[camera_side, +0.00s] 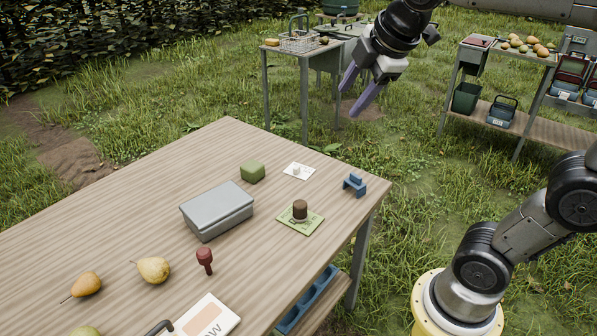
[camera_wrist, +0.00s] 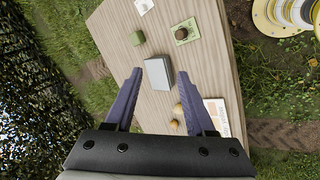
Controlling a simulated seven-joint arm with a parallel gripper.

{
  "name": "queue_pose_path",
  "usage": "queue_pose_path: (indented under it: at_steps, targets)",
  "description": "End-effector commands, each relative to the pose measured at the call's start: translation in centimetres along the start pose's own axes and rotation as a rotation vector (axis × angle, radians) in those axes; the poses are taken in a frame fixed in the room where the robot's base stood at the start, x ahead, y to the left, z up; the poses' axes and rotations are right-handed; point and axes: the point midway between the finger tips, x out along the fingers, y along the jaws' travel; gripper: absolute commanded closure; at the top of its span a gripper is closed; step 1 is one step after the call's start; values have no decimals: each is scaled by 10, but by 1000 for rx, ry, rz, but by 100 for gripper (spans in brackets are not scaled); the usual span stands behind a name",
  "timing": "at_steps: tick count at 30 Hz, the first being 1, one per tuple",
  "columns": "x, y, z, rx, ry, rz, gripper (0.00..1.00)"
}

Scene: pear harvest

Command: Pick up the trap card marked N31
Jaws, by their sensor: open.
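Two small cards lie flat on the wooden table (camera_side: 140,200); I cannot read N31 on either. A white card (camera_side: 290,168) with a small pale object on it lies near the far edge, and shows at the top of the wrist view (camera_wrist: 149,4). A green card (camera_side: 289,222) lies nearer the right edge with a dark brown cylinder (camera_side: 300,210) standing on it; this card is also in the wrist view (camera_wrist: 192,37).
A grey box (camera_side: 218,208), a green block (camera_side: 252,171), a blue piece (camera_side: 354,185) and a red-handled stamp (camera_side: 205,258) stand around the cards. Pears (camera_side: 153,270) and a white board (camera_side: 212,316) lie at the near end. Side tables (camera_side: 303,62) stand behind.

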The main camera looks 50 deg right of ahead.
Motion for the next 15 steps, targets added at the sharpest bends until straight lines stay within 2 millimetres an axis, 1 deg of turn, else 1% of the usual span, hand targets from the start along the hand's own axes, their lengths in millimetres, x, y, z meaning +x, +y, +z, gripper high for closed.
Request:
queue_pose_path:
  at_steps: [1, 3, 5, 6, 8, 9, 11, 14, 15]
  targets:
    - [10, 20, -5, -67, -24, -7, 45]
    - [22, 45, -10, -166, -54, -14, 45]
    - [36, 65, -14, -243, -79, -23, 45]
    - [46, 78, -17, -293, -95, -32, 45]
    - [62, 96, -20, -363, -119, -46, 45]
    - [75, 107, -21, -405, -134, -58, 45]
    - [94, 122, -23, -468, -156, -78, 45]
    - [131, 144, -24, -560, -190, -115, 45]
    - [147, 151, -24, -592, -202, -131, 45]
